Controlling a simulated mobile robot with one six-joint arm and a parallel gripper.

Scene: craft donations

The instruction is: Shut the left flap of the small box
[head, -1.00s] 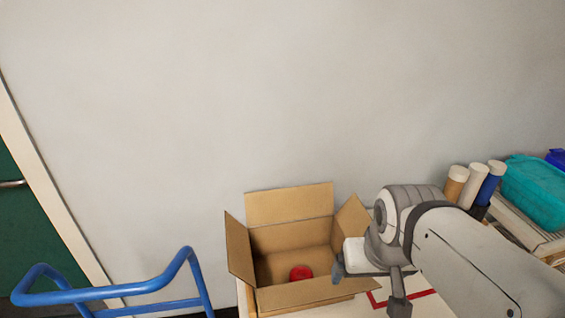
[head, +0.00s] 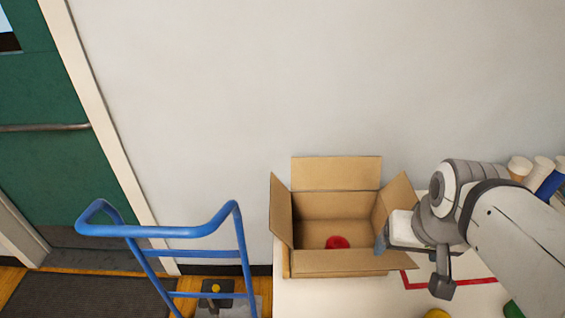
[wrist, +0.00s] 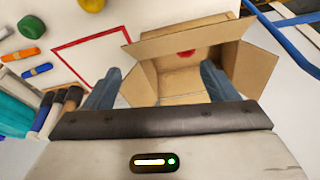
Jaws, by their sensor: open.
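The small cardboard box (head: 335,207) stands open on the white table in the head view, with a red item (head: 337,242) inside. Its left flap (head: 281,208) stands up and leans outward. The back flap (head: 336,173) stands up, the right flap (head: 398,198) leans outward, and the front flap (head: 350,264) is folded outward. My gripper (head: 381,241) is at the box's right side, by the right flap, away from the left flap. In the wrist view my gripper (wrist: 161,70) is open with nothing between its fingers, and the box shows beyond them.
A blue trolley handle (head: 165,232) stands left of the table, before a green door (head: 45,140). A red tape outline (head: 455,284) marks the table right of the box. Paint tubes and markers (wrist: 36,71) lie beyond it in the wrist view.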

